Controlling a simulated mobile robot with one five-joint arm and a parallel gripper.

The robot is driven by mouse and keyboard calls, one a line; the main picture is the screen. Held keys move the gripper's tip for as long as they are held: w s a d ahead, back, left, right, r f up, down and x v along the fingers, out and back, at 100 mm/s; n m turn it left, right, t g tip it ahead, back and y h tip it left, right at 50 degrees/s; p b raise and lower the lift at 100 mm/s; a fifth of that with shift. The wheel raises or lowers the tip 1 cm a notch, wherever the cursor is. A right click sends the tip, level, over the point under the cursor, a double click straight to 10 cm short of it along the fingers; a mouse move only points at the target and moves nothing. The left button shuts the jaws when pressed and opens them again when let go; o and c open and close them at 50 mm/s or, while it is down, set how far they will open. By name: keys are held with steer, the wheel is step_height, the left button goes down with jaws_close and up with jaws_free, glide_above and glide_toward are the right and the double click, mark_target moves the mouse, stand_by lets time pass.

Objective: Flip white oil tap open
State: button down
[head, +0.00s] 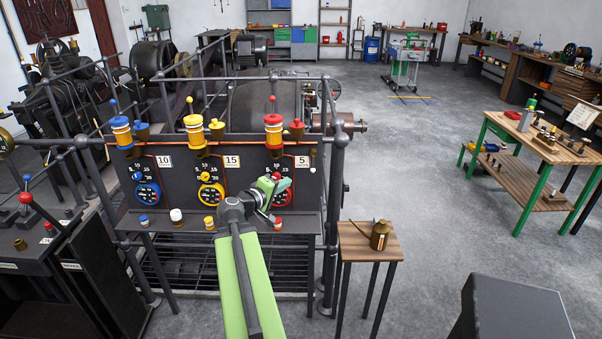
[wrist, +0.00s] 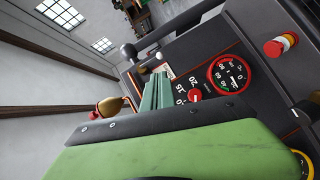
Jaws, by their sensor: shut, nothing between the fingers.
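A small white knob (head: 312,169) shows at the right end of the dark panel in the head view; it looks like the white tap's handle. In the wrist view a pale knob (wrist: 160,56) shows just beyond my fingertips. Its stem and exact position are too small to tell. My gripper (head: 275,184) is shut and empty, in front of the red dial (head: 277,173) and left of the white knob, apparently apart from it. Its green fingers also show in the wrist view (wrist: 156,88). My gripper hides part of the red dial.
Red (head: 273,132), yellow (head: 194,130) and blue (head: 121,131) oilers stand along the panel's top. Small coloured knobs, one white-topped (head: 176,214), sit on the ledge below. A pipe post (head: 335,200) stands right of the panel. A small table (head: 352,240) holds a brass oil can (head: 379,236).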

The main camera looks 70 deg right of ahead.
mark_target(313, 164)
steer(key=b+x, duration=0.2)
steer(key=x, duration=1.1)
steer(key=shift+d, duration=0.3)
